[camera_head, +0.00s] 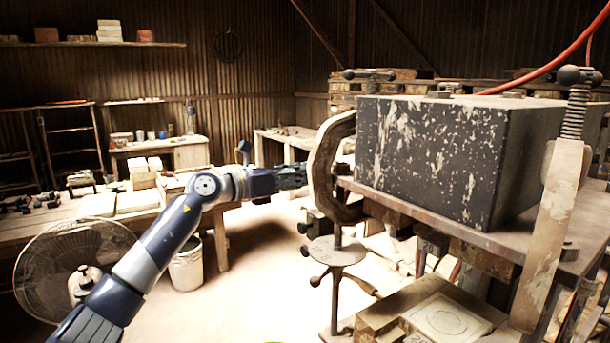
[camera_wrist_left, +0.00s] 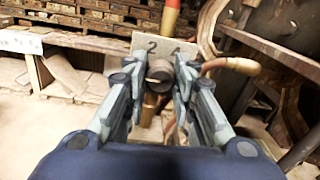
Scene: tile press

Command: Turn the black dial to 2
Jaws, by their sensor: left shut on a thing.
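My left gripper (camera_head: 297,175) reaches in from the left in the head view, its tips at the curved wooden arm of the press. In the left wrist view the fingers (camera_wrist_left: 160,74) are closed around a dark round dial (camera_wrist_left: 159,69), with one finger on each side of it. Behind the dial stands a pale plate (camera_wrist_left: 141,46) with a "2" up and left of the dial and another mark to the right, partly covered by a finger. I cannot make out a pointer on the dial. The dial is hidden in the head view. My right gripper is not in view.
A large dark speckled block (camera_head: 430,150) sits on the press table to the right, beside the curved wooden arm (camera_head: 322,165). A red handle (camera_wrist_left: 171,15) rises above the plate, and a brown handle (camera_wrist_left: 232,66) juts out right of the fingers. A bucket (camera_head: 187,268) stands on the floor.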

